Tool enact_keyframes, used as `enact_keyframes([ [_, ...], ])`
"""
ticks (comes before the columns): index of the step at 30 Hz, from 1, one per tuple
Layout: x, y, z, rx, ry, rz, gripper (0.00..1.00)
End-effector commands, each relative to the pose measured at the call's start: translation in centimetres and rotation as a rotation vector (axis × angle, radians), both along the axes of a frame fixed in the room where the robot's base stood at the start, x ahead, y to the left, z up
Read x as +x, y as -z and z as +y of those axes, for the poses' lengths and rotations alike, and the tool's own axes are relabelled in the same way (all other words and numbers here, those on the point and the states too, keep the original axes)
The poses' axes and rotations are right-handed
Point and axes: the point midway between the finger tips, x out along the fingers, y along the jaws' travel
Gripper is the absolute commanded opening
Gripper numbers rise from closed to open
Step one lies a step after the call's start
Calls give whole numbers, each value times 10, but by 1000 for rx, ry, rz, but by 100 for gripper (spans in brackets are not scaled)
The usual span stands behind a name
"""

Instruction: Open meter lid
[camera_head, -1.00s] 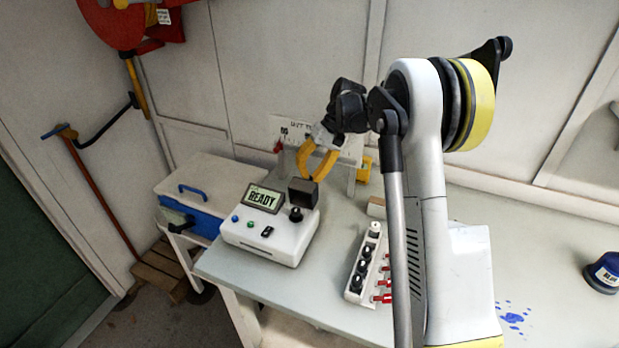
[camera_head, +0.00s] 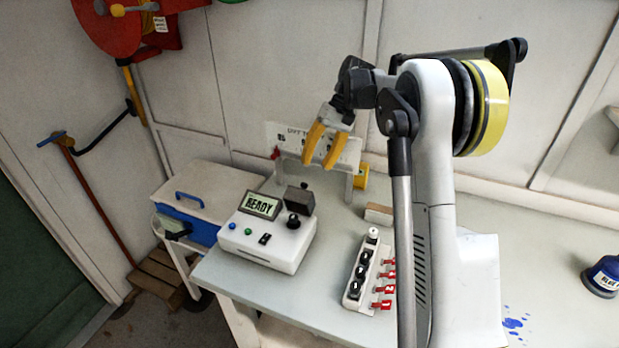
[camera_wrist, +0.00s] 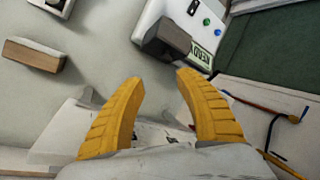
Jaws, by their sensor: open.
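The white meter box (camera_head: 268,240) stands on the table, with a tilted display (camera_head: 260,205) reading READY. A dark box-shaped lid (camera_head: 299,201) stands raised and tilted at its right rear, behind a black knob (camera_head: 293,222) that is exposed. In the wrist view the lid (camera_wrist: 165,40) is just beyond my fingertips, and part of the meter box (camera_wrist: 150,18) shows behind it. My gripper (camera_head: 320,166) is open and empty, with yellow fingers pointing down, above and behind the lid and apart from it. The fingers also show in the wrist view (camera_wrist: 159,78).
A power strip (camera_head: 362,268) with red switches lies to the right of the meter. A small wooden block (camera_head: 378,214) is behind it. A blue case with a pale top (camera_head: 208,192) stands at left. A white sign (camera_head: 285,138) stands behind my gripper.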

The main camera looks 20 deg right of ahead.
Motion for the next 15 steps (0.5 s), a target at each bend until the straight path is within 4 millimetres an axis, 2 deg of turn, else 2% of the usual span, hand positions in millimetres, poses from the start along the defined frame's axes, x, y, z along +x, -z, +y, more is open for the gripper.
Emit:
enact_keyframes([
  [3,1,-21,-10,0,2,1,40],
  [6,2,-33,-16,0,1,0,40],
  [15,2,-42,-20,0,0,0,40],
])
